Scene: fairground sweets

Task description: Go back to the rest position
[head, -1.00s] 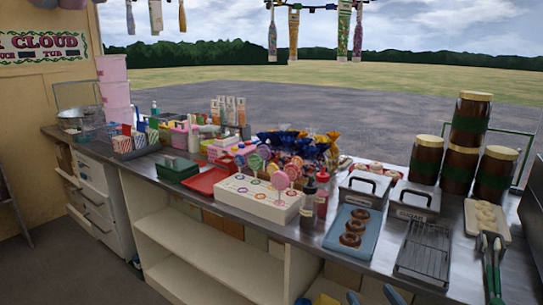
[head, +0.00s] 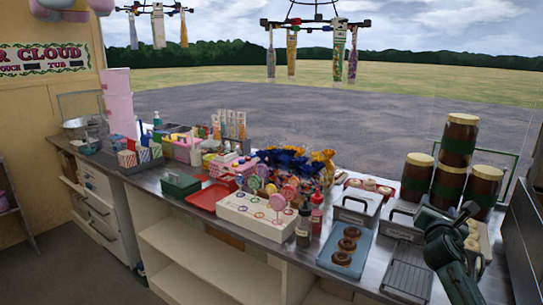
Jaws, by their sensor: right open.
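My right gripper (head: 446,213) is in the right part of the head view, dark green and grey, over the right end of the steel counter. It is open, and I see nothing held between its fingers. It stands in front of the slotted grey tray (head: 408,272) and the jars, and hides part of the light tray with pale buns (head: 477,240). My left gripper is not in view.
The blue tray (head: 345,262) with chocolate doughnuts, sauce bottles (head: 304,225) and a lollipop stand (head: 245,218) fill the counter. Stacked brown jars (head: 450,183) stand behind my gripper. A dark upright panel (head: 520,240) closes the right side.

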